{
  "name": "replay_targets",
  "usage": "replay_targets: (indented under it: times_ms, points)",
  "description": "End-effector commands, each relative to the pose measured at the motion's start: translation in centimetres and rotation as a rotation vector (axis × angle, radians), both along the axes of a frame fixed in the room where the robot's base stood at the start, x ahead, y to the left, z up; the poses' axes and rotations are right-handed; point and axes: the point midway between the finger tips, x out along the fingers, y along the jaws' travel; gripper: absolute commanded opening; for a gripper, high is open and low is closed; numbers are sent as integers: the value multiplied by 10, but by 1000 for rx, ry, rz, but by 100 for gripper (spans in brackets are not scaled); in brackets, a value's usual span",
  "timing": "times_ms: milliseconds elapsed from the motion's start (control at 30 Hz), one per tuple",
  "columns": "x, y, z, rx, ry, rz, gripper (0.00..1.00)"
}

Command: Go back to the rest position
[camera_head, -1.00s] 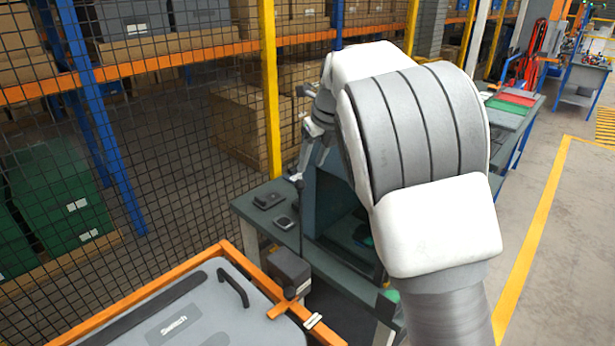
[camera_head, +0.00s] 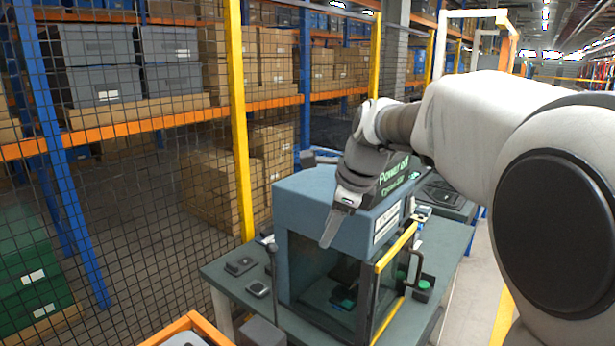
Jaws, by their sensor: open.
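My arm reaches in from the right, and my gripper (camera_head: 337,218) points down in front of the upper part of a blue-grey cabinet machine (camera_head: 308,200). The gripper is open, with nothing seen between its fingers; one finger is clear and the other is hard to make out. The machine stands on a green-grey bench (camera_head: 225,275). Its front door (camera_head: 392,285), with a yellow edge and a dark handle, stands swung outward. Dark and teal parts show inside. A dark sign reading "Power off" (camera_head: 394,176) is partly behind my gripper.
Two small dark devices (camera_head: 257,289) lie on the bench left of the machine. A mesh fence with a yellow post (camera_head: 240,130) runs behind it. An orange-framed unit (camera_head: 190,325) is at bottom left. Open floor with a yellow line (camera_head: 503,318) lies to the right.

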Motion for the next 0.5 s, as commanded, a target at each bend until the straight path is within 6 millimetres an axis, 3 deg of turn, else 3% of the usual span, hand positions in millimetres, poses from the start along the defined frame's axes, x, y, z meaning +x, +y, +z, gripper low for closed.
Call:
replay_targets:
  times_ms: [33, 267, 500]
  points:
    - [-18, -12, 1, -28, -35, 82, 48]
    - [-94, -47, -3, -223, -189, 508, 48]
    - [-172, -74, -27, -493, -320, 965, 48]
